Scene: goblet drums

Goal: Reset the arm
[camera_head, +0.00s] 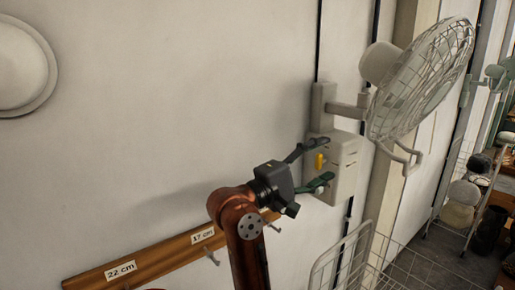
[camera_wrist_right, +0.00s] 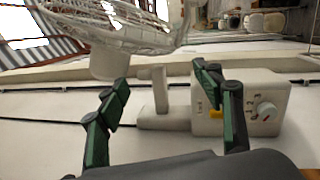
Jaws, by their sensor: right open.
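My right gripper (camera_head: 322,162) is open and empty in front of the pale control box (camera_head: 345,170) on the wall. Its two fingers are spread above and below a small yellow part (camera_head: 319,161) on the box. In the right wrist view, my right gripper (camera_wrist_right: 165,78) also shows open. The box (camera_wrist_right: 255,90) stands behind its right finger, with a white dial (camera_wrist_right: 265,111) on its face. The yellow part (camera_wrist_right: 217,114) is partly hidden by that finger. I cannot tell whether a fingertip touches the box. My left gripper is not in view.
A caged wall fan (camera_head: 425,80) juts out above and right of the box. A wire rack (camera_head: 345,262) stands at the lower right. The wall at left is mostly bare.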

